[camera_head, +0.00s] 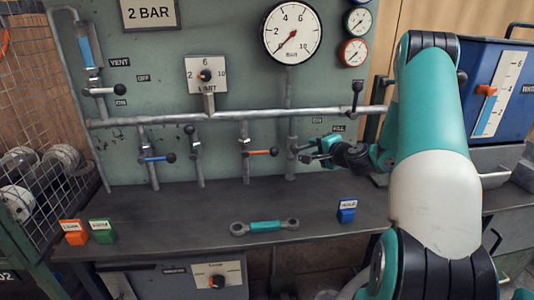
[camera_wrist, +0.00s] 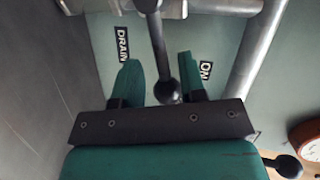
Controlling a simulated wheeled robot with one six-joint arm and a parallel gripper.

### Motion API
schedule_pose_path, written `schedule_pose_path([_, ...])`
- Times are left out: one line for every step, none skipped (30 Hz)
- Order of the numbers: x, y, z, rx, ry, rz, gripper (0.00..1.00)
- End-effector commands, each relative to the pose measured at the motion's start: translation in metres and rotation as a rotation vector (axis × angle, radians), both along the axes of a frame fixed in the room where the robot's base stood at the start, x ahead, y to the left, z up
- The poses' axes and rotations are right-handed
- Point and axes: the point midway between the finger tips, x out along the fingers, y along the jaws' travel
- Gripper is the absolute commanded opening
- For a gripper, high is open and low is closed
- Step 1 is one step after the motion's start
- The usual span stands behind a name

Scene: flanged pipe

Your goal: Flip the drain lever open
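The drain lever (camera_wrist: 158,42) is a dark rod with a black ball end, beside a DRAIN label (camera_wrist: 122,45) in the wrist view. It sticks out from the pipework at the top of that view, toward my gripper (camera_wrist: 158,82). My gripper is open, and the ball lies between its two green fingers in the picture, closer to the right finger. I cannot tell whether they touch. In the head view my gripper (camera_head: 316,150) is just right of the lower vertical pipe (camera_head: 290,150) and largely hides the lever.
An ON label (camera_wrist: 205,72) is near the lever. A black-knobbed lever (camera_head: 357,92) stands up above my gripper, beneath the red gauge (camera_head: 353,52). An orange lever (camera_head: 262,153) is left. A wrench (camera_head: 265,227) and a blue block (camera_head: 346,213) lie on the bench.

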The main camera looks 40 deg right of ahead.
Motion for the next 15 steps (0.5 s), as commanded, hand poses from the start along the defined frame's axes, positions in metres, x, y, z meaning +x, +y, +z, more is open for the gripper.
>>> schedule_pose_path([-0.006,0.000,0.001,0.002,0.000,-0.003,0.38])
schedule_pose_path([-0.010,0.001,0.002,0.001,0.001,-0.002,0.38])
schedule_pose_path([-0.015,0.001,0.003,0.001,0.000,-0.004,0.38])
schedule_pose_path([-0.018,0.002,0.004,0.001,0.000,-0.004,0.38])
schedule_pose_path([-0.022,0.003,0.005,0.000,0.001,-0.003,0.38])
schedule_pose_path([-0.030,0.004,0.007,0.001,0.001,-0.005,0.38])
schedule_pose_path([-0.034,0.005,0.008,0.001,0.001,-0.005,0.38])
schedule_pose_path([-0.039,0.005,0.010,0.001,0.001,-0.006,0.38])
schedule_pose_path([-0.047,0.007,0.011,0.002,0.000,-0.008,0.38])
schedule_pose_path([-0.053,0.008,0.013,0.001,0.001,-0.008,0.38])
schedule_pose_path([-0.059,0.009,0.015,0.001,0.000,-0.008,0.38])
schedule_pose_path([-0.067,0.011,0.017,0.001,0.000,-0.009,0.38])
schedule_pose_path([-0.073,0.012,0.019,0.001,0.000,-0.008,0.38])
schedule_pose_path([-0.079,0.013,0.020,0.001,0.000,-0.009,0.38])
schedule_pose_path([-0.087,0.015,0.023,0.001,0.000,-0.008,0.38])
